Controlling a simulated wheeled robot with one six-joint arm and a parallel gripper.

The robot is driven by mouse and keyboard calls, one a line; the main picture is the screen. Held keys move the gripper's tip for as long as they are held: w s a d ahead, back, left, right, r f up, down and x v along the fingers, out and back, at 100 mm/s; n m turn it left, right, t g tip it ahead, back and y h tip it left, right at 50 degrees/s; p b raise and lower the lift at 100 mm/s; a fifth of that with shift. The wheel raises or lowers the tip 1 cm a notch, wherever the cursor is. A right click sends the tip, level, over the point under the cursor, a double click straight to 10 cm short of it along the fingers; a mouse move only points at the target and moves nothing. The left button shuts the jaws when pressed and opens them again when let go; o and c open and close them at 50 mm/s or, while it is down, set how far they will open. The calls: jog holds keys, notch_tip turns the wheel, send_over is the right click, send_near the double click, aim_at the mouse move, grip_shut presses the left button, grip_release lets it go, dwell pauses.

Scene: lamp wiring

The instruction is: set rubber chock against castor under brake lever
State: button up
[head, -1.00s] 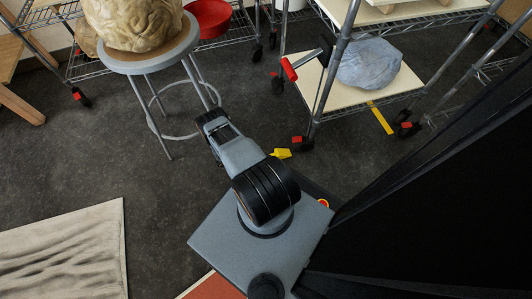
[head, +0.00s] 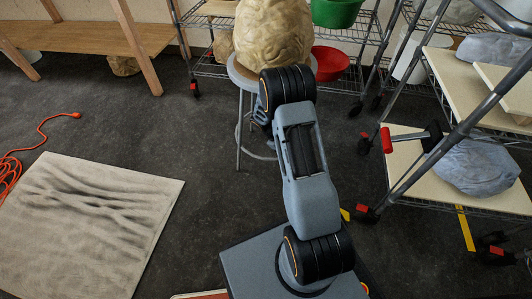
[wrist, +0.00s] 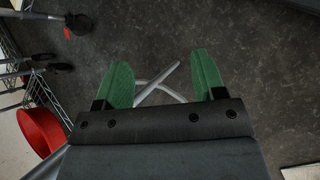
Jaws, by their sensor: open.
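A small yellow piece (head: 345,214), which may be the chock, shows only as a sliver beside my arm in the head view; the arm hides the rest. Black castors with red brake levers carry the wire shelf cart at right; one castor (head: 367,214) is at its near left corner, another (head: 364,146) farther back. A castor with a red part also shows at the top of the wrist view (wrist: 80,22). My gripper (wrist: 164,78) is open with green fingers apart and nothing between them. In the head view it is mostly hidden behind my arm, near the stool.
The stool (head: 238,75) bears a large tan lump. A red bowl (head: 330,64) is behind it. A red-handled tool (head: 412,137) sticks out at the cart's edge. Yellow tape (head: 466,229) lies under the cart. A grey-streaked panel (head: 85,225) and orange cord (head: 12,165) lie left.

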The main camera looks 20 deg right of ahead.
jog(key=s+a+r+m+t+y, duration=0.1)
jog(key=s+a+r+t+y, duration=0.1)
jog(key=a+r, duration=0.45)
jog(key=s+a+r+m+t+y, duration=0.1)
jog(key=s+a+r+m+t, duration=0.15)
jog(key=r, duration=0.75)
jog(key=s+a+r+t+y, duration=0.3)
jog(key=s+a+r, duration=0.3)
jog(key=s+a, duration=0.2)
jog(key=shift+s+m, duration=0.25)
jog(key=shift+m, duration=0.1)
jog(key=shift+r, duration=0.1)
